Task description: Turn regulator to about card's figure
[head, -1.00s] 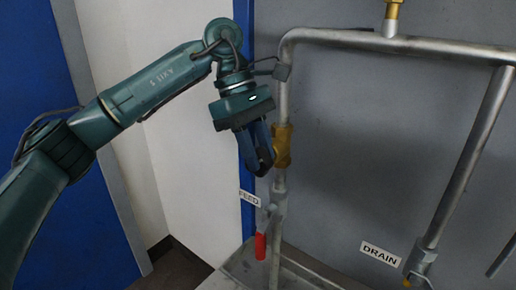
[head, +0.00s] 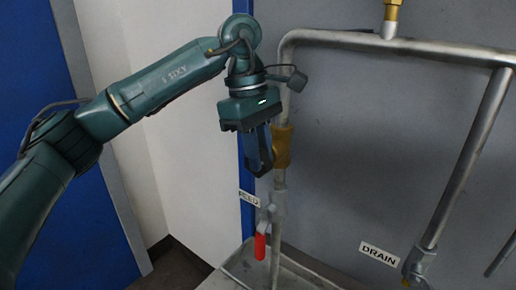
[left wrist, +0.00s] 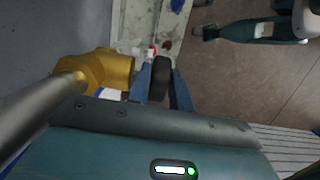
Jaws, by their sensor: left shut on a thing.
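The brass regulator body (head: 284,147) sits on the upright pipe at the middle of the head view, and shows as a gold block (left wrist: 108,70) in the left wrist view. Its dark round knob (left wrist: 160,78) stands between the two blue fingers in the left wrist view. My left gripper (head: 262,168) is shut on this knob, left of the brass body. In the head view the fingers hide the knob, and I cannot read its setting. I see no card with a figure. My right gripper does not show clearly in either view.
A red-handled valve (head: 261,240) hangs below the regulator, beside a small tag (head: 249,198). A DRAIN label (head: 379,255) is at the lower right, near another valve (head: 418,262). A grey pipe (head: 420,48) runs across the top. A metal tray edge (head: 300,262) lies below.

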